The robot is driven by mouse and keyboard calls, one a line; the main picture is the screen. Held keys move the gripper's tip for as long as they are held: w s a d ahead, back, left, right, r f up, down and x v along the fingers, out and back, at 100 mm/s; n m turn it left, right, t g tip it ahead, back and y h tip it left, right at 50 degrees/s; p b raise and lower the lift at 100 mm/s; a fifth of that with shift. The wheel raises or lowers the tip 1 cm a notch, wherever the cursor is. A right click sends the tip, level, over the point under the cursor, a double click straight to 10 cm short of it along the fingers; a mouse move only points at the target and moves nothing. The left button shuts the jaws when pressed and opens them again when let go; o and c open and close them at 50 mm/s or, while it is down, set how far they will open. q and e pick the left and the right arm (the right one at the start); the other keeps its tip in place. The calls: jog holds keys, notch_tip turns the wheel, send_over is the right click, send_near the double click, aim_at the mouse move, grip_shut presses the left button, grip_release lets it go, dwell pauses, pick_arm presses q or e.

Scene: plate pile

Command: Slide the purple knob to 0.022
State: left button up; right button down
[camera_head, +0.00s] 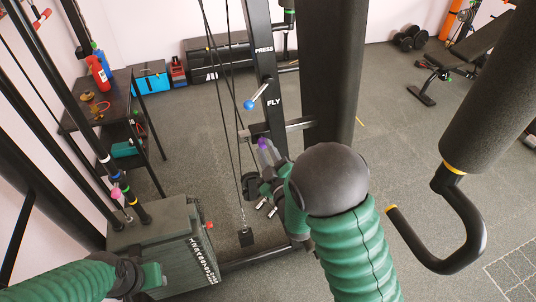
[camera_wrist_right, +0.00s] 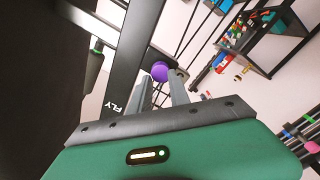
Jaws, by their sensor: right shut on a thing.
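The purple knob (camera_head: 262,143) sits on the fitness machine low on the upright, below the FLY label. In the right wrist view the purple knob (camera_wrist_right: 160,71) is round and shows at the fingertips, beside the dark post. My right gripper (camera_head: 266,152) is at the knob, partly hidden by my own arm. In the right wrist view its two grey fingers (camera_wrist_right: 161,80) are closed on the purple knob. My left arm comes in at the bottom left beside the weight stack; its fingertips do not show.
The upright (camera_head: 262,60) carries a blue-tipped lever (camera_head: 250,104) above the knob. A thick black pad (camera_head: 333,70) stands close to the right. Cables (camera_head: 232,140) hang on the left, near the weight stack (camera_head: 165,240). A dark table (camera_head: 110,95) stands behind, left.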

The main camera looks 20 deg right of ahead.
jog(key=c, duration=2.1)
grip_release()
jog(key=shift+w+d+r, duration=0.1)
jog(key=shift+w+r, duration=0.05)
jog(key=shift+r, duration=0.1)
jog(key=shift+o, duration=1.1)
jog(key=o, duration=0.5)
jog(key=shift+f, duration=0.35)
